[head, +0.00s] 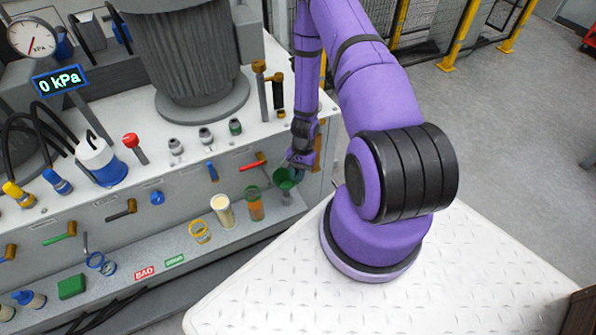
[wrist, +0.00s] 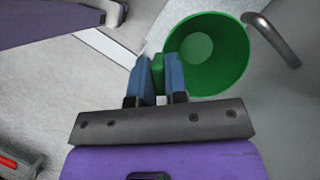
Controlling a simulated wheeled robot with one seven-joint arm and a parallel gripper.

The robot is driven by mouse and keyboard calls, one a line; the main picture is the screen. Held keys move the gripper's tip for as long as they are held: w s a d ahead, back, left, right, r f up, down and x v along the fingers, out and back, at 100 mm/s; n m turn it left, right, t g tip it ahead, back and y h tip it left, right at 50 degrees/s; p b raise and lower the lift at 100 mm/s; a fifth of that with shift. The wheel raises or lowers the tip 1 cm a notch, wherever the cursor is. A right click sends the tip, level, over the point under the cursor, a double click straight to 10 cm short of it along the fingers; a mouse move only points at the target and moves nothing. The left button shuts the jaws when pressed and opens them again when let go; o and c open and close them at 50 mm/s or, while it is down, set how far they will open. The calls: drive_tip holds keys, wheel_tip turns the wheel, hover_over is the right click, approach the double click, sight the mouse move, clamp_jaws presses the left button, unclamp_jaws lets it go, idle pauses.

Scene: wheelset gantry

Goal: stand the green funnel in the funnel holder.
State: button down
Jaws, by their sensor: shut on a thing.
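The green funnel (head: 284,180) is at the right end of the bench's lower ledge in the head view. Its wide mouth faces the camera in the wrist view (wrist: 222,55). My gripper (head: 295,167) is shut on a green tab at the funnel's rim; the tab shows between the two blue fingers (wrist: 159,77) in the wrist view. A small grey piece (head: 286,198) shows directly below the funnel. I cannot tell whether it is the funnel holder, or whether the funnel touches it. The funnel's lower end is hidden in the wrist view.
An orange-and-green cylinder (head: 255,206) and a cream cylinder (head: 222,211) stand left of the funnel. A yellow ring piece (head: 200,232) is farther left. A red-handled valve (head: 254,164) juts out above. A bent metal rod (wrist: 275,42) is close to the funnel in the wrist view.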

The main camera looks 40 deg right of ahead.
drive_tip(key=shift+f, duration=2.85)
drive_tip(key=c, duration=1.1)
unclamp_jaws()
drive_tip(key=shift+o, duration=0.2)
drive_tip(key=v, duration=1)
drive_tip(key=shift+r, duration=0.35)
drive_tip(key=shift+d, duration=0.1)
